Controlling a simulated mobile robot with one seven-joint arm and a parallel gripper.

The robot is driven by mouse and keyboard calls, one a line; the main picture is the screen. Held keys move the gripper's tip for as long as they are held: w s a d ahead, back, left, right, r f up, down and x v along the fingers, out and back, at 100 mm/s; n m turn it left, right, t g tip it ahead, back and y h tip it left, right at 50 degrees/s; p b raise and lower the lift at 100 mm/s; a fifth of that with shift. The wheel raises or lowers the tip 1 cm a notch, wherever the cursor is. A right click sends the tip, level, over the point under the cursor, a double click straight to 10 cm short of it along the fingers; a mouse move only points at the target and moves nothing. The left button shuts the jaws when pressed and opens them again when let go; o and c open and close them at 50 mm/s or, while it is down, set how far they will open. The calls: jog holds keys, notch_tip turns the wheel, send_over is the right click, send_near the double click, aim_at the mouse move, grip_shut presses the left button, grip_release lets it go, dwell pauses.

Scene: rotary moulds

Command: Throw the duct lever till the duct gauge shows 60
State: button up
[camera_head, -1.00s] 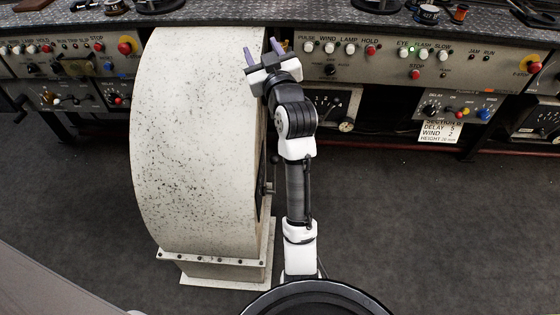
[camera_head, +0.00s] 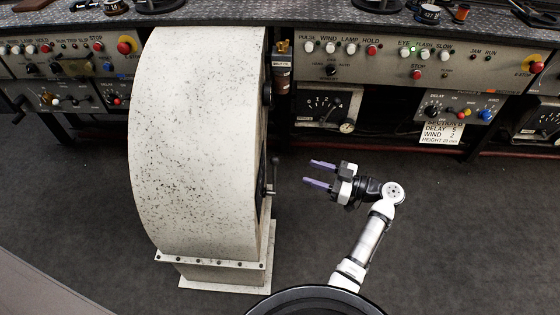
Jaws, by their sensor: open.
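A big speckled cream drum-shaped housing (camera_head: 195,145) stands on a foot left of centre. A small lever with a round knob (camera_head: 275,160) sticks out from its right side and stands roughly upright. Dark round fittings (camera_head: 267,93) on that same side are seen edge-on, so I cannot tell whether one is the duct gauge, and no reading shows. My gripper (camera_head: 309,173) is open and empty, a short way right of the lever. Its two purple fingers point left toward the lever and touch nothing.
A long console (camera_head: 450,75) with switches, lamps and knobs runs along the back. A dial panel (camera_head: 325,105) sits below it, its reading too small to tell. The dark floor (camera_head: 460,220) is clear on the right.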

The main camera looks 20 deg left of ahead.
aim_at(274, 177)
jog(key=a+p, duration=0.1)
jog(key=a, duration=1)
jog(key=shift+w+p, duration=0.2)
jog(key=shift+p, duration=0.1)
grip_shut()
